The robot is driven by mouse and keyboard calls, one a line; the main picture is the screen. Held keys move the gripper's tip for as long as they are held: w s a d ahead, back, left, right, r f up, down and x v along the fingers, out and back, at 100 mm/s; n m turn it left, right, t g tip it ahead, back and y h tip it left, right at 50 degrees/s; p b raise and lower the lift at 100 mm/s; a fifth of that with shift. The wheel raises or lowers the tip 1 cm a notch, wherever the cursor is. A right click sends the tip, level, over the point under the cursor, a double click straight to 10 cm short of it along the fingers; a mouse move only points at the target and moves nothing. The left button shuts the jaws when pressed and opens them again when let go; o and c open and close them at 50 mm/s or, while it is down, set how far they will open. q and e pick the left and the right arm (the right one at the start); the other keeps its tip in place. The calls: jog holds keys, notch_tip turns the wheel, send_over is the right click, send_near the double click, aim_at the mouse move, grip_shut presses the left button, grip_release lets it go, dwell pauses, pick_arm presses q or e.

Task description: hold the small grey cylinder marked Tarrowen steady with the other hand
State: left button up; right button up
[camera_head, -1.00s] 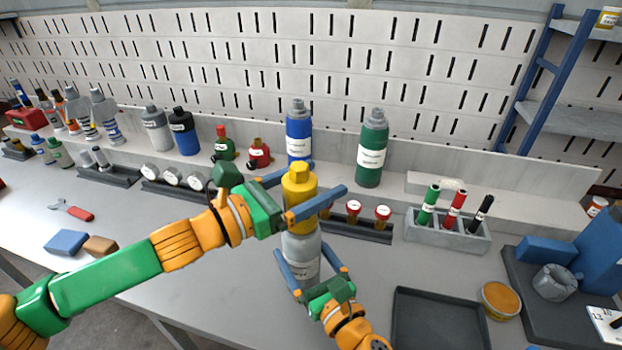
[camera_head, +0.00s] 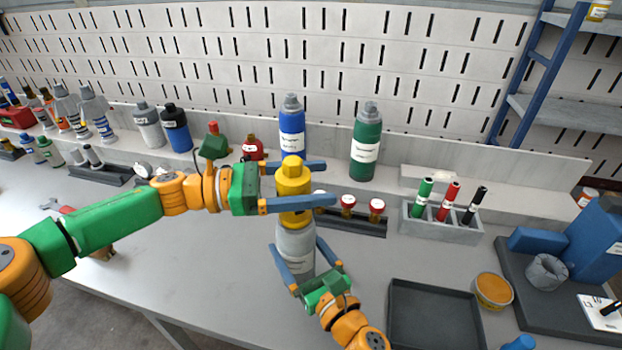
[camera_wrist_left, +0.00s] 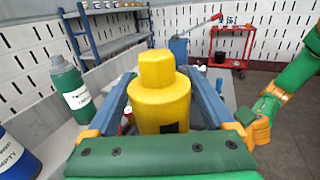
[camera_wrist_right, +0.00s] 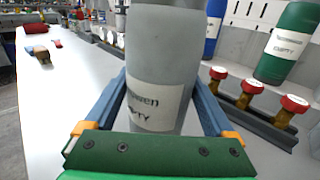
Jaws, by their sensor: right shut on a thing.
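The small grey cylinder (camera_head: 296,243) stands upright on the bench; in the right wrist view (camera_wrist_right: 160,65) its label shows only "owen" and "EMPTY". My right gripper (camera_head: 298,262) is shut on its body from the front, a finger on either side. A yellow cap-like part (camera_head: 293,197) sits on top of the cylinder; it also shows in the left wrist view (camera_wrist_left: 160,100). My left gripper (camera_head: 295,186) reaches in from the left with its fingers on either side of the yellow part; they look open, though contact is hard to judge.
Behind stand a blue cylinder (camera_head: 292,135) and a green cylinder (camera_head: 366,145). A rack with red-topped valves (camera_head: 362,226) lies close behind on the right. A dark tray (camera_head: 436,318) is at front right. The bench left of the cylinder is mostly clear.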

pick_arm(q)
grip_shut()
jog(key=n+t, duration=0.2)
jog(key=t, duration=0.1)
jog(key=n+t+y, duration=0.1)
jog(key=t, duration=0.1)
jog(key=shift+w+a, duration=0.15)
jog(key=shift+w, duration=0.1)
jog(key=shift+w+a+n+t+y, duration=0.1)
jog(key=shift+w+n+t+y, duration=0.1)
jog(key=shift+n+t+y, duration=0.5)
jog(key=shift+w+n+t+y, duration=0.25)
jog(key=shift+n+t, duration=0.55)
jog(key=shift+t, duration=0.4)
jog(key=n+t+y, duration=0.1)
jog(key=t+y, duration=0.1)
jog(key=n+t+y, duration=0.2)
jog(key=shift+w+a+r+n, duration=0.1)
jog(key=shift+a+n, duration=0.05)
jog(key=shift+n, duration=0.15)
jog(key=shift+w+a+n+t+y, duration=0.2)
jog(key=shift+n+t+y, duration=0.4)
jog(key=shift+y, duration=0.25)
jog(key=shift+w+a+n+t+y, duration=0.1)
jog(key=shift+a+n+t+y, duration=0.1)
jog(key=shift+n+t+y, duration=0.5)
